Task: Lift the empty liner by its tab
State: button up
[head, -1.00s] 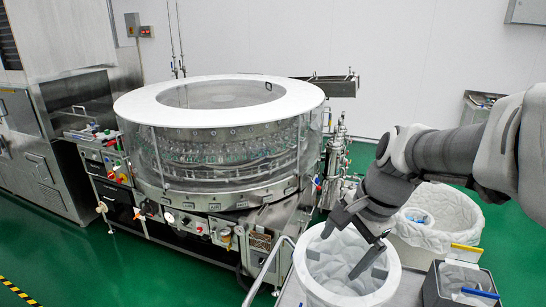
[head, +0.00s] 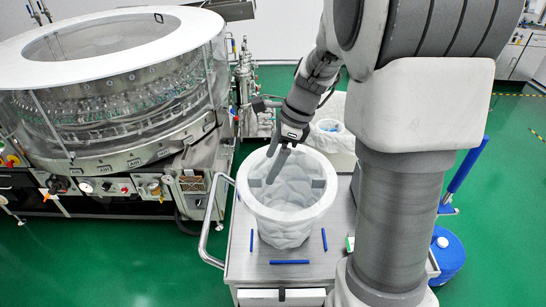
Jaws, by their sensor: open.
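A crumpled white liner (head: 290,195) fills a round white-rimmed bin (head: 318,212) on a steel cart in the head view. Two grey patches show at the liner's upper inside, one on the left (head: 257,183) and one on the right (head: 318,184). I cannot tell which of them, if either, is the tab. I see nothing inside the liner. My gripper (head: 264,146) is open and empty, its dark fingers spread apart. It is over the bin's back left part, with the lower finger in front of the opening. I cannot tell whether that finger touches the liner.
The cart top (head: 240,268) carries several blue strips (head: 290,262) around the bin. A second lined container (head: 330,127) with blue items stands behind. The rotary washer (head: 110,150) is at left, close to the cart's rail (head: 212,215). A blue canister (head: 447,255) stands right.

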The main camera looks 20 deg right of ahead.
aim_at(261, 184)
jog(key=b+x, duration=0.2)
jog(key=x, duration=0.2)
jog(key=b+x, duration=0.3)
jog(key=x, duration=0.1)
jog(key=shift+s+a+f, duration=0.15)
jog(key=shift+s+f, duration=0.05)
jog(key=shift+w+f, duration=0.2)
jog(key=shift+w, duration=0.15)
jog(key=shift+s+r, duration=0.15)
grip_shut()
dwell(1.3)
